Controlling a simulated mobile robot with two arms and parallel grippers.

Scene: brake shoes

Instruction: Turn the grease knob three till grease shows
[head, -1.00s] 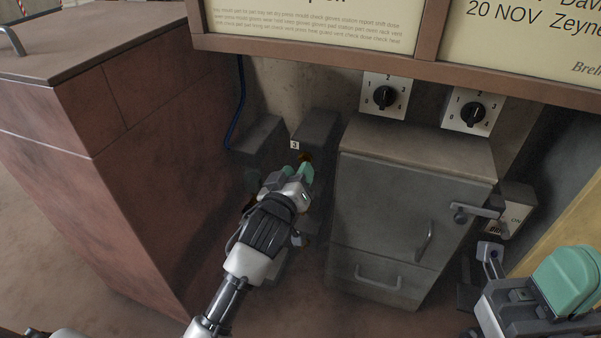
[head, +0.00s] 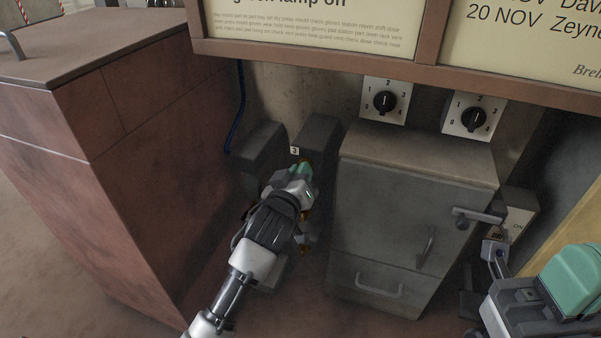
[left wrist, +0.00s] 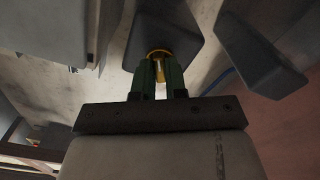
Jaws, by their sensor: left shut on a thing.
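A small label reading 3 (head: 295,151) sits on a dark grey block (head: 320,133) low on the wall, between the brown cabinet and the grey cabinet. My left gripper (head: 304,172) is at this block, just below the label. In the left wrist view its green fingers (left wrist: 158,76) are shut on a round brass-yellow knob (left wrist: 158,53) on the dark block. The knob is hidden behind the fingers in the head view. I cannot make out any grease. My right gripper (head: 568,283) is at the lower right, away from the knob; its jaw state is unclear.
A brown cabinet (head: 130,190) stands close on the left. A grey cabinet (head: 385,230) with handles stands close on the right. Two numbered dials (head: 385,101) are above it. Another dark block (head: 262,145) is beside the held one.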

